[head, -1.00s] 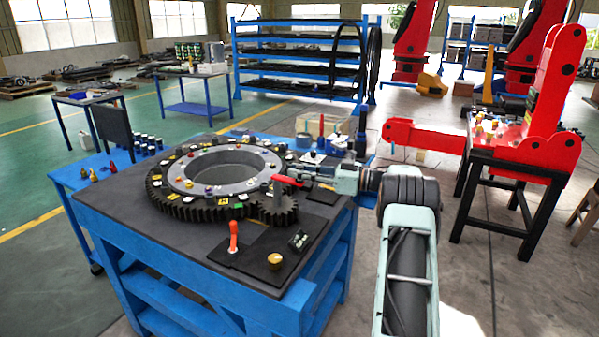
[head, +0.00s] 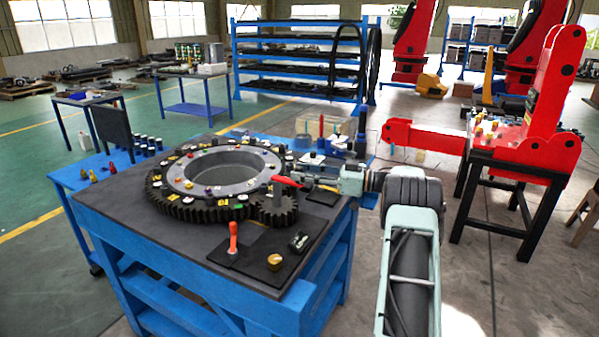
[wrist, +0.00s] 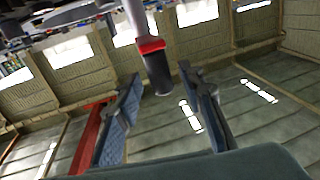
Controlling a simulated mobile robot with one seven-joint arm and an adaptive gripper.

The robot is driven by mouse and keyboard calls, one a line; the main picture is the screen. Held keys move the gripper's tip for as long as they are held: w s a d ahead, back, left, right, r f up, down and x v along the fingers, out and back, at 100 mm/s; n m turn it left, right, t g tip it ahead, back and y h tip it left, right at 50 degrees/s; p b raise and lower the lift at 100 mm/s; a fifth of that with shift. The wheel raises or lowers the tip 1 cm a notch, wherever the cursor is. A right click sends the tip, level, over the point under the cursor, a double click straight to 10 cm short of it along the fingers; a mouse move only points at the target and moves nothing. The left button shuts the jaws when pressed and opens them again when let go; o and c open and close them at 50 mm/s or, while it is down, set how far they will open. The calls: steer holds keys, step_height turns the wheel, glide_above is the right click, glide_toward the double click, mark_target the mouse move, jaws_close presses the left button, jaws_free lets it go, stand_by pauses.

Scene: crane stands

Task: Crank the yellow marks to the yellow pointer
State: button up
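The large dark ring gear (head: 183,208) lies flat on the table, with small yellow marks (head: 222,205) and other coloured pieces around its top. A small pinion gear (head: 274,211) meshes at its right front, with an upright shaft and a red crank arm (head: 287,181) above it. I cannot single out the yellow pointer at this size. My gripper (head: 312,183) is at the right of the crank. In the wrist view my gripper's fingers (wrist: 161,108) stand apart, with a dark cylindrical handle with a red collar (wrist: 157,68) between and beyond their tips, with gaps on both sides.
A red lever (head: 233,238) stands on the front of the table beside a black plate with a yellow knob (head: 275,262) and a small dark switch box (head: 299,240). A blue side table (head: 75,178) is at left. A red crane model (head: 548,130) stands on a black stand at right.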

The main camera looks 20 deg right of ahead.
steer(key=v, duration=1)
steer(key=shift+s+d, duration=0.25)
steer(key=shift+d, duration=0.05)
